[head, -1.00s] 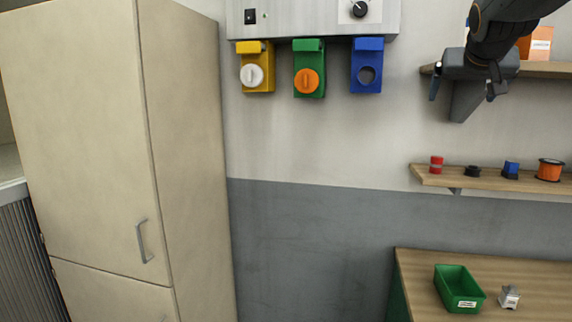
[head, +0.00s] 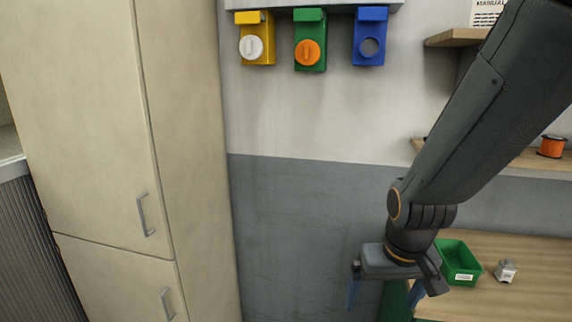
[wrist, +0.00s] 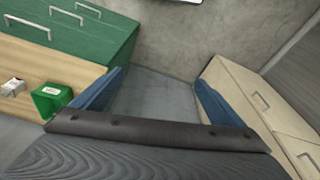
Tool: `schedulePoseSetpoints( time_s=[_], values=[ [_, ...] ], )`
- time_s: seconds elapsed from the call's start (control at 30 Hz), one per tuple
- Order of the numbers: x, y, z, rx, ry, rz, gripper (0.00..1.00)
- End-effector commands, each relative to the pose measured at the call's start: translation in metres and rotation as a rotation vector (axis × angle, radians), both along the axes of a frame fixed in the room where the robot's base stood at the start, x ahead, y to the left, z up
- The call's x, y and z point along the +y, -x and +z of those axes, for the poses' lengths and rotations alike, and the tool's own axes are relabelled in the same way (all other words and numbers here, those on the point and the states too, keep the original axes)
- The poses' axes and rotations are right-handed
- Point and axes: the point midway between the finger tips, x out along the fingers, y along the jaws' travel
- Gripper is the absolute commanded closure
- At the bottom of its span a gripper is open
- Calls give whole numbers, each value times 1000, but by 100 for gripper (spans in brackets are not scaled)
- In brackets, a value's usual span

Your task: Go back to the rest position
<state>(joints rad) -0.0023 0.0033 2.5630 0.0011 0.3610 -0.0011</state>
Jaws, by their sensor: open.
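My gripper (head: 383,295) hangs low in the head view, in front of the grey lower wall and just left of the wooden workbench. Its two blue fingers are spread and nothing is between them. In the wrist view my gripper (wrist: 155,95) is also open and empty, above the bare floor between the bench and the cabinet. My arm reaches down from the upper right of the head view and hides part of the shelves.
A tall beige cabinet (head: 80,130) stands left. A green bin (head: 466,258) and a small grey-white object (head: 505,271) sit on the bench (head: 540,250). Yellow (head: 256,20), green (head: 311,60) and blue (head: 370,22) sockets are on the wall. An orange reel (head: 552,146) is on the shelf.

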Motion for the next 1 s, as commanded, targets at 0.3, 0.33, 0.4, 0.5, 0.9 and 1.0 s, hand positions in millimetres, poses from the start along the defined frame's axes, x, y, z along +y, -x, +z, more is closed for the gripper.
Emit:
schedulePoseSetpoints(
  time_s=[0.3,0.33,0.4,0.5,0.9,1.0],
  values=[
    [0,-5,-73,61,0,-2,7],
    [0,-5,-78,67,0,-2,7],
    [0,-5,-89,79,-1,-3,7],
    [0,-5,-97,89,-1,-3,7],
    [0,-5,-100,95,-1,-3,7],
    [0,-5,-100,95,-1,-3,7]
  ],
)
